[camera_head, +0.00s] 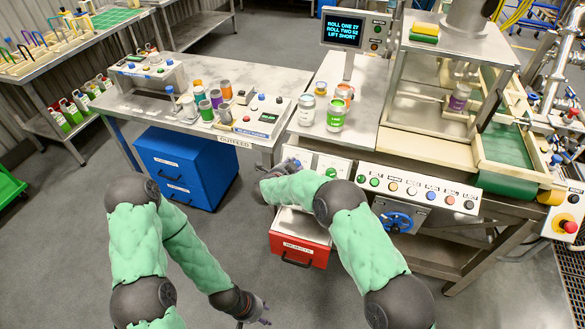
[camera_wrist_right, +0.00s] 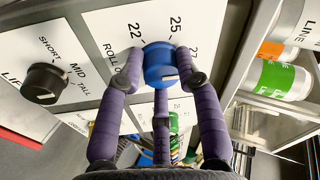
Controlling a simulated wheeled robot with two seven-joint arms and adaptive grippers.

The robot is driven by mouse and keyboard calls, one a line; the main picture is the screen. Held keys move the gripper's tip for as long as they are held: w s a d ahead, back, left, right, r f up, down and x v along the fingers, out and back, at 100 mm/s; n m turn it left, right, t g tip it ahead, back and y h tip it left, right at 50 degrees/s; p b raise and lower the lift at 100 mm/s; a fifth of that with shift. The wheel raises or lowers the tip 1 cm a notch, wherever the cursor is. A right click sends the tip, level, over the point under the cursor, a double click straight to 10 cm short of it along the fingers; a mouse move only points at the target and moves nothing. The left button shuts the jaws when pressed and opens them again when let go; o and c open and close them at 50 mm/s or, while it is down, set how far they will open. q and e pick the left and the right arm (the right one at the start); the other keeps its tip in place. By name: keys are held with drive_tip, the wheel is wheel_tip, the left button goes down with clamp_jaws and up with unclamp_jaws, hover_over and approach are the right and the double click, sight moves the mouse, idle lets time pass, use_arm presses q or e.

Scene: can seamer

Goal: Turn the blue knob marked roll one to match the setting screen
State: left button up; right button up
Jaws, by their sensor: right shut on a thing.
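The blue knob (camera_wrist_right: 158,62) marked roll one is on a white panel in the right wrist view, with 22, 25 and 27 printed around it. My right gripper (camera_wrist_right: 160,72) is shut on it, its purple fingers at either side. A pale mark shows at the knob's lower edge; I cannot tell surely which number it points to. In the head view my right gripper (camera_head: 272,182) is at the white panel (camera_head: 333,165) and the knob is hidden. The setting screen (camera_head: 344,29) reads roll one 27, roll two 52, lift short. My left gripper (camera_head: 254,312) hangs low over the floor; its fingers are unclear.
A black knob (camera_wrist_right: 45,83) marked short, mid and tall sits left of the blue knob in the wrist view. Jars (camera_head: 336,115) stand on the bench above the panel. A red drawer unit (camera_head: 300,246) is below. Open floor lies at the lower left.

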drive_tip(key=shift+w+d+r, duration=0.25)
drive_tip(key=shift+d+r, duration=0.05)
drive_tip(key=shift+r, duration=0.2)
drive_tip(key=o, duration=1.1)
drive_tip(key=shift+o, duration=0.2)
drive_tip(key=shift+s+d+f, duration=0.1)
drive_tip(key=shift+f, duration=0.05)
drive_tip(key=shift+s+f, duration=0.1)
drive_tip(key=shift+f, duration=0.05)
drive_tip(key=v, duration=1.2)
drive_tip(key=shift+a, duration=0.2)
drive_tip(key=shift+f, duration=0.15)
